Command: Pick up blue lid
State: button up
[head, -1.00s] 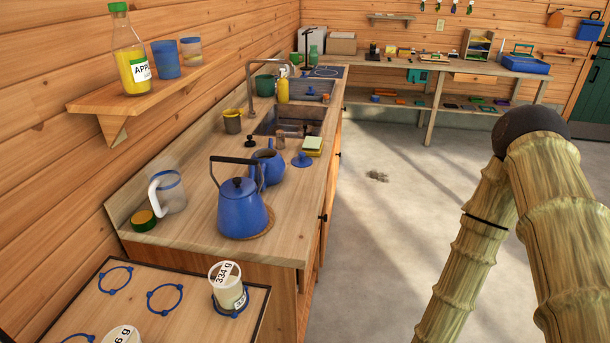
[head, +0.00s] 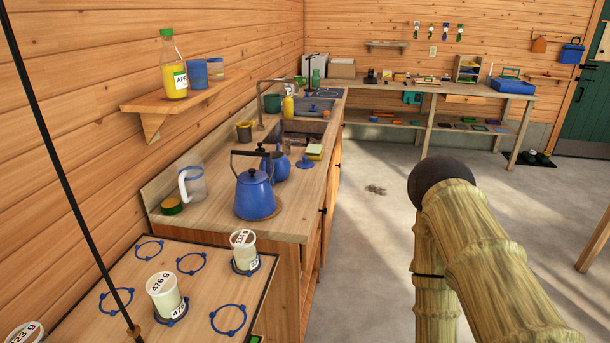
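A small blue lid (head: 305,162) with a knob lies on the wooden counter (head: 222,218), right of the blue teapot (head: 279,165). A larger blue kettle (head: 254,194) with a dark handle stands in front of the teapot, on a round brown mat. The lid is apart from both and nothing covers it. My bamboo-textured arm shows at the right, over the floor and well away from the lid. My gripper is not in view.
A clear jug (head: 192,184) stands at the left. A board with ring marks and weighed cups (head: 164,293) is in front. The floor right of the counter is open.

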aim_at(304, 164)
jog(key=k, duration=0.3)
jog(key=z, duration=1.15)
jog(key=i, duration=4.4)
jog(key=u, duration=3.7)
